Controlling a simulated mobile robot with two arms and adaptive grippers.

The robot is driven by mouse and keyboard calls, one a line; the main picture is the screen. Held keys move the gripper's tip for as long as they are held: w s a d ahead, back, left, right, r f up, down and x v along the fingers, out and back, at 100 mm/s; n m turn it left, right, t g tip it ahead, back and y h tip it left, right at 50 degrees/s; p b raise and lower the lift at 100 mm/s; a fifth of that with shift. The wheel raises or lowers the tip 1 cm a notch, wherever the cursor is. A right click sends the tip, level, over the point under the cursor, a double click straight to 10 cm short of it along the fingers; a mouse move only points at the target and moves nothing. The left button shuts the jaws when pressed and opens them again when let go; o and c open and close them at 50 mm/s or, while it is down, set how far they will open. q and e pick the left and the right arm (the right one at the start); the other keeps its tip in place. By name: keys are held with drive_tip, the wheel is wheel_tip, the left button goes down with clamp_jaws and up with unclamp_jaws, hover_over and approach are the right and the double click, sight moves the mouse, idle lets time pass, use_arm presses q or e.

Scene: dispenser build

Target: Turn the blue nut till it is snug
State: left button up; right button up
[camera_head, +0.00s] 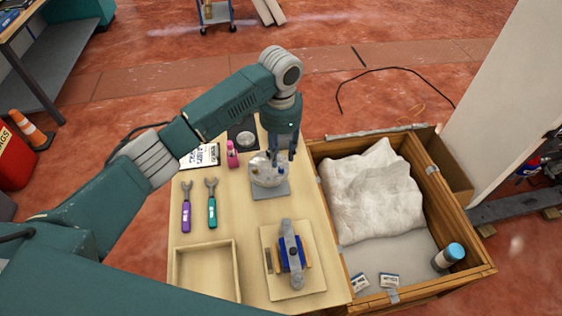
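My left gripper (283,156) points down over a pale round part (265,174) on a grey base plate (270,190), near the right edge of the table. Its two fingers show with a gap between them. A small blue piece (281,170), which looks like the blue nut, shows on the round part just below the fingertips. I cannot see the fingers touching it, and its thread is too small to make out. My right gripper is not in view.
A purple wrench (186,207) and a teal wrench (211,205) lie at left on the table. A pink bottle (232,154) stands behind them. A blue clamp fixture (291,254) and an empty wooden tray (205,270) sit nearer. A wooden crate (470,270) adjoins at right.

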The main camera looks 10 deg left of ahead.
sight(281, 169)
use_arm(q)
drive_tip(key=f, duration=0.4)
drive_tip(key=w+f, duration=0.1)
drive_tip(key=f, duration=0.1)
drive_tip(key=shift+d+p, duration=0.1)
drive_tip(key=shift+p, duration=0.25)
drive_tip(key=shift+s+f, duration=0.25)
drive_tip(key=shift+w, duration=0.1)
drive_tip(key=shift+c, duration=0.5)
clamp_jaws()
